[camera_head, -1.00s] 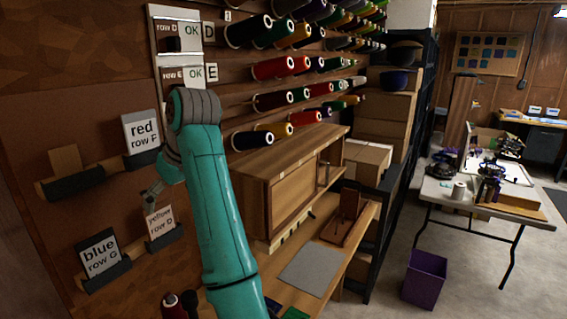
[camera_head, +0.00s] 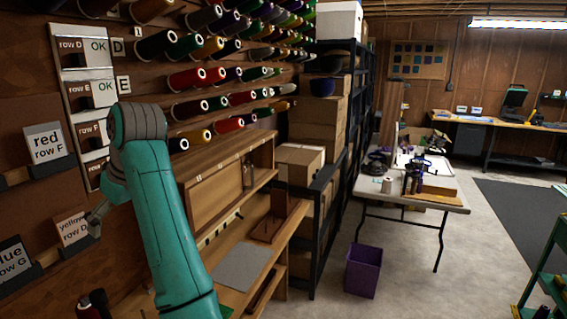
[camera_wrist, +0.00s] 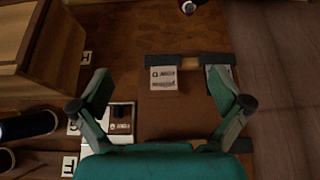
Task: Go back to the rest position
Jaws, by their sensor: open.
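My teal arm rises from the bottom of the head view in front of the thread wall. My gripper (camera_head: 96,222) is only partly seen there, beside the yellow row D card (camera_head: 73,229). In the wrist view my gripper (camera_wrist: 163,95) has its two fingers spread wide apart with nothing between them. A white card (camera_wrist: 164,78) in a dark holder lies beyond the fingers, against the brown board, and apart from them.
Thread spools (camera_head: 197,77) stick out in rows from the wall. A wooden cabinet (camera_head: 215,175) stands on the bench right of my arm. A purple bin (camera_head: 363,270) and a white table (camera_head: 425,190) stand farther right. Grey floor is open beyond them.

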